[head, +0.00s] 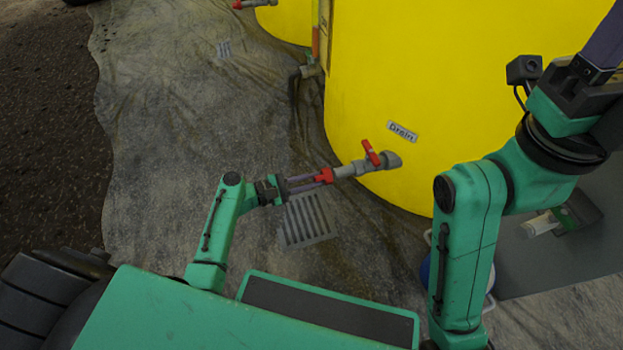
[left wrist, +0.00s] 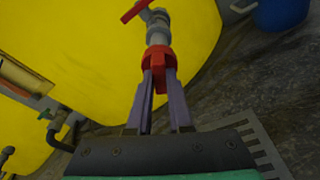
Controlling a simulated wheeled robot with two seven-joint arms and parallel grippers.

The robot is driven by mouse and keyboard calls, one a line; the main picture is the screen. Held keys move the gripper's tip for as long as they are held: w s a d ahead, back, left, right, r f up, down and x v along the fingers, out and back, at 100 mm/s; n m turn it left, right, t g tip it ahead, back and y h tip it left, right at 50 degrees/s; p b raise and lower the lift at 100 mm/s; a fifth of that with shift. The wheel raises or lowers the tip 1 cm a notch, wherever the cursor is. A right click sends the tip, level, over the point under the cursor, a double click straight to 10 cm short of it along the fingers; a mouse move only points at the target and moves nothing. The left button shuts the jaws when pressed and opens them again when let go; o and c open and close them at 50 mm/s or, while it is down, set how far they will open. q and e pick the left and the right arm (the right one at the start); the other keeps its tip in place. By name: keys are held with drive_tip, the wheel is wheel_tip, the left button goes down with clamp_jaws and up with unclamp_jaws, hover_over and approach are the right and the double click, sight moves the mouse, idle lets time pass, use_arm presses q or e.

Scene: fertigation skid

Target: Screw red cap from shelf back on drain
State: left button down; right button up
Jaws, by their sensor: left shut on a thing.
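The drain is a grey pipe stub (head: 347,170) low on the yellow tank (head: 440,80), under a "Drain" label (head: 403,131). Its red valve handle (head: 371,152) also shows in the left wrist view (left wrist: 135,10). The red cap (head: 325,175) is at the pipe's open end. In the left wrist view the red cap (left wrist: 158,58) meets the grey pipe (left wrist: 158,35) in line, with no gap visible; thread engagement cannot be seen. My left gripper (head: 312,181) is shut on the cap with its purple fingers. My right gripper (head: 606,38) is raised at the upper right, its fingers cut off by the frame.
A floor grate (head: 307,219) lies beneath my left gripper. Another pipe fitting (head: 309,71) stands farther back on the tank. A grey surface (head: 520,262) at the lower right holds a small white and green item (head: 543,223). The sheet-covered floor at left is clear.

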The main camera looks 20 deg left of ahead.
use_arm(q)
drive_tip(key=shift+w+d+p, duration=0.35)
drive_tip(key=shift+d+p, duration=0.05)
drive_tip(key=shift+d, duration=0.15)
idle(1.6)
